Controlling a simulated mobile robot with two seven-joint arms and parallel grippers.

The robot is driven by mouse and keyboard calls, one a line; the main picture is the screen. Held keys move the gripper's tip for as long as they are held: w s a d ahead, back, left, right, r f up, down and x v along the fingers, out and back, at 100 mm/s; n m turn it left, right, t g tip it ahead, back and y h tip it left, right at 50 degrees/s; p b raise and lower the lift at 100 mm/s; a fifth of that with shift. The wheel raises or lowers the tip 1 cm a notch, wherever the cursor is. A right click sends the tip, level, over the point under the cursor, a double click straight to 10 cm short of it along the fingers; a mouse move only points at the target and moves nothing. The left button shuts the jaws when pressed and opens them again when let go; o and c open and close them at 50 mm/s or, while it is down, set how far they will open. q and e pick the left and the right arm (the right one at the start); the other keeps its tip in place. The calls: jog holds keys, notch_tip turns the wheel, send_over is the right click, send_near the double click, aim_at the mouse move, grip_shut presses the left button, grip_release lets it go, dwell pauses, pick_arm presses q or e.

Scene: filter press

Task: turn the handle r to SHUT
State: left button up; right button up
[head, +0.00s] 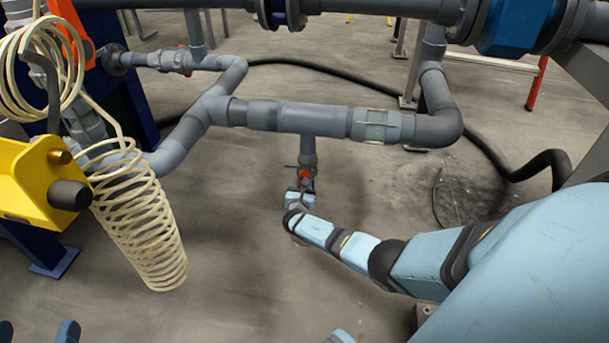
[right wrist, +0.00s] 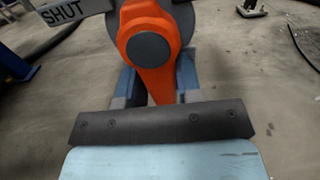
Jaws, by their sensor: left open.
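The orange handle r (right wrist: 152,50) with a round grey cap fills the upper middle of the right wrist view; its lever runs down toward my right gripper's palm. A plate reading SHUT (right wrist: 62,13) is to its upper left. In the head view the handle (head: 305,175) is small, on a short pipe below the horizontal grey pipe. My right gripper (right wrist: 160,88) has a blue finger on each side of the lever; whether they press on it is unclear. The lever's end is hidden behind the dark palm edge. My left gripper (head: 38,332) is open and empty at the bottom left.
Grey piping (head: 290,117) spans the middle above the handle. A cream coiled hose (head: 140,225) hangs at the left beside a yellow bracket (head: 30,185). A black hose (head: 515,170) lies at the right. The floor below the handle is clear.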

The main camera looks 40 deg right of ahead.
jog(key=shift+w, duration=0.1)
jog(key=shift+c, duration=0.4)
jog(key=m, duration=0.3)
jog(key=shift+w+a+r, duration=0.1)
jog(key=shift+w+a, duration=0.25)
jog(key=shift+w, duration=0.05)
jog(key=r+m, duration=0.1)
jog(key=m, duration=0.4)
jog(key=w+a+r+m, duration=0.1)
jog(key=m, duration=0.4)
jog(key=w+r+m, duration=0.1)
jog(key=r+m, duration=0.1)
jog(key=m, duration=0.4)
jog(key=shift+a, duration=0.35)
jog(key=o, duration=1.3)
jog(key=shift+r, duration=0.1)
